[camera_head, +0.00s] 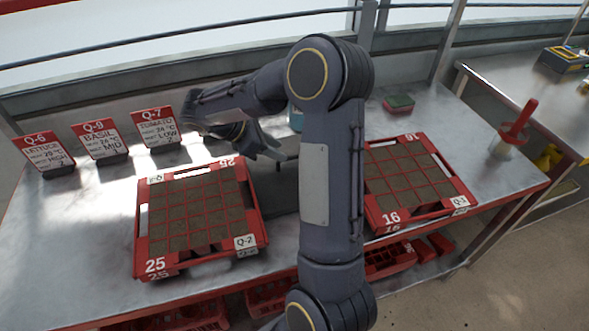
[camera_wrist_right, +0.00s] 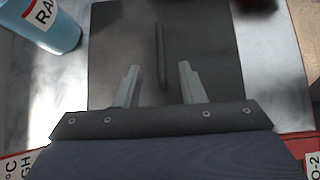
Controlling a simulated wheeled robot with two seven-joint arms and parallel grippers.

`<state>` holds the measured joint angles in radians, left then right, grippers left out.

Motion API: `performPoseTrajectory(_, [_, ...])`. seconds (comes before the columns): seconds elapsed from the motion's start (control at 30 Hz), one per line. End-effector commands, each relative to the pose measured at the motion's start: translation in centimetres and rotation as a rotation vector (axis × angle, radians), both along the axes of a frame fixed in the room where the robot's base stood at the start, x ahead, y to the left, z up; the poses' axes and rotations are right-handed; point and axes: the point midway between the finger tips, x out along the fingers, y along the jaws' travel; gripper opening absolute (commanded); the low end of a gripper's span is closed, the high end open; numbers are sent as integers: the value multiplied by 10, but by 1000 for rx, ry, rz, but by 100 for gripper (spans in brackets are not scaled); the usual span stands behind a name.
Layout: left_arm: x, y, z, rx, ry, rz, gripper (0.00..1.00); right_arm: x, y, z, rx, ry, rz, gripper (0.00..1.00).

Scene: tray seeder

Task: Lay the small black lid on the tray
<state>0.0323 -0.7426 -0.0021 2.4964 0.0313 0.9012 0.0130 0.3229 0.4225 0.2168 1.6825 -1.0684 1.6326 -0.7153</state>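The black lid (camera_wrist_right: 205,35) is a flat dark panel with a raised bar handle (camera_wrist_right: 161,55) in the right wrist view. In the head view the lid (camera_head: 287,172) lies on the bench between the two red trays, partly hidden by my right arm. My right gripper (camera_wrist_right: 158,70) is open, its fingers on either side of the handle's near end and apart from it. In the head view the right gripper (camera_head: 270,148) is over the lid's left part. The left red tray (camera_head: 142,225) is marked 25, the right red tray (camera_head: 376,205) 16; both hold dark soil cells. My left gripper is out of view.
Sign cards (camera_head: 102,140) stand at the back left. A blue cup (camera_wrist_right: 50,28) stands beside the lid, mostly hidden in the head view. Red crates sit below the bench.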

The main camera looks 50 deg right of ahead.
Motion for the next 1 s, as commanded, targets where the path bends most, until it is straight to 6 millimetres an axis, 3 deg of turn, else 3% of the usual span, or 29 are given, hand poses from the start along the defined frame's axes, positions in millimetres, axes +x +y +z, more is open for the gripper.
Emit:
performPoseTrajectory(0.5, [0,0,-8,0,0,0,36,-28,-40,-46,3,-1,-3,36])
performPoseTrajectory(0.8, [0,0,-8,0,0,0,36,-30,-43,-50,2,-2,-1,36])
performPoseTrajectory(1.0, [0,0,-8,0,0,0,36,-30,-43,-50,2,-2,-1,11])
